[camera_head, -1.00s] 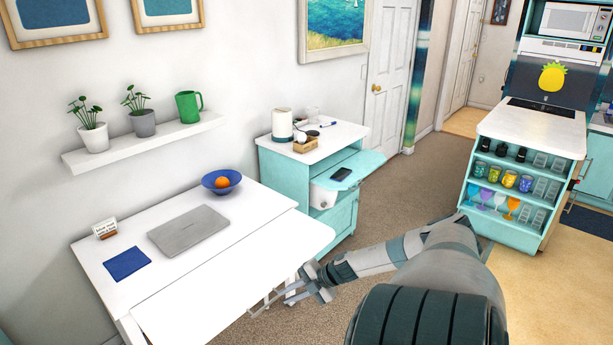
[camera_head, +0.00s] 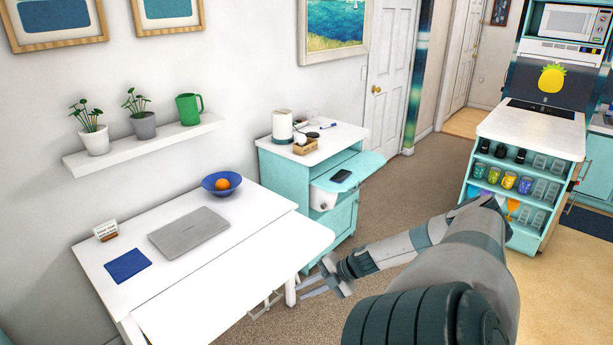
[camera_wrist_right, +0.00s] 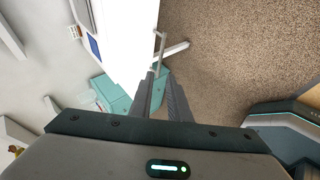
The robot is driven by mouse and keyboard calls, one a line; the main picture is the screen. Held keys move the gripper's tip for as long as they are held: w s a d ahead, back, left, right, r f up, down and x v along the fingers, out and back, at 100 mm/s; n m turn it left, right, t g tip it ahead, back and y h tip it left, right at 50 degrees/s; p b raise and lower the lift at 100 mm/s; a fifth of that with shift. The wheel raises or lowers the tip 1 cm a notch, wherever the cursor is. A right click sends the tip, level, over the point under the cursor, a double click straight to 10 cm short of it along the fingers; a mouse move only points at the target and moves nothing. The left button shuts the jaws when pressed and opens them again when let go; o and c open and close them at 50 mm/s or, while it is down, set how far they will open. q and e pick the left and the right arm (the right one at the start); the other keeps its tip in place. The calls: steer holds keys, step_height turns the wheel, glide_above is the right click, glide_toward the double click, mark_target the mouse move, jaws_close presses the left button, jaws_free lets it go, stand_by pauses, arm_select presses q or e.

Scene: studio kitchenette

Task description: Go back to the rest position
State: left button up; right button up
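My right arm reaches in from the lower right of the head view, with its right gripper (camera_head: 307,286) low beside the right end of the white desk (camera_head: 252,283). The gripper's two fingers are apart with nothing between them. In the right wrist view the fingers (camera_wrist_right: 162,80) also show a gap, with the carpet and the teal cabinet beyond. My left gripper is in neither view.
A teal cabinet (camera_head: 338,215) with a pulled-out shelf holding a phone (camera_head: 341,176) stands behind the gripper. A laptop (camera_head: 189,232) and a bowl (camera_head: 222,183) are on the desk. Carpet (camera_head: 432,175) is open toward the kitchen island (camera_head: 532,128).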

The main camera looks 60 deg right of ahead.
stand_by(0.8)
steer(key=s+d+f+m+h+b, duration=0.25)
steer(key=s+f+m, duration=0.4)
steer(key=f, duration=0.75)
steer(key=s+a+f+m+g+h+b, duration=0.1)
steer(key=s+a+f, duration=0.2)
steer(key=s+f, duration=0.45)
steer(key=s+a+f+m+g+h+b, duration=0.1)
steer(key=s+a+f+m+g+h, duration=0.2)
steer(key=f, duration=0.7)
steer(key=s+a+f+m+g+y+b, duration=0.1)
steer(key=s+a+f, duration=0.3)
steer(key=a+f, duration=0.25)
steer(key=s+a+f+m+y+b, duration=0.1)
steer(key=s+a+f, duration=0.4)
steer(key=a+f, duration=0.15)
steer(key=s+a+f+g, duration=0.1)
steer(key=s+a+f, duration=0.1)
steer(key=a, duration=0.6)
steer(key=s+a+f+m+g+y+b, duration=0.1)
steer(key=a+f, duration=0.3)
steer(key=a, duration=0.4)
steer(key=s+a+f+m+g+b, duration=0.1)
steer(key=s+a+f, duration=0.2)
steer(key=a, duration=0.6)
steer(key=shift+s+f+y, duration=0.15)
steer(key=shift+s+y, duration=0.2)
steer(key=shift+s, duration=0.15)
steer(key=shift+d, duration=0.1)
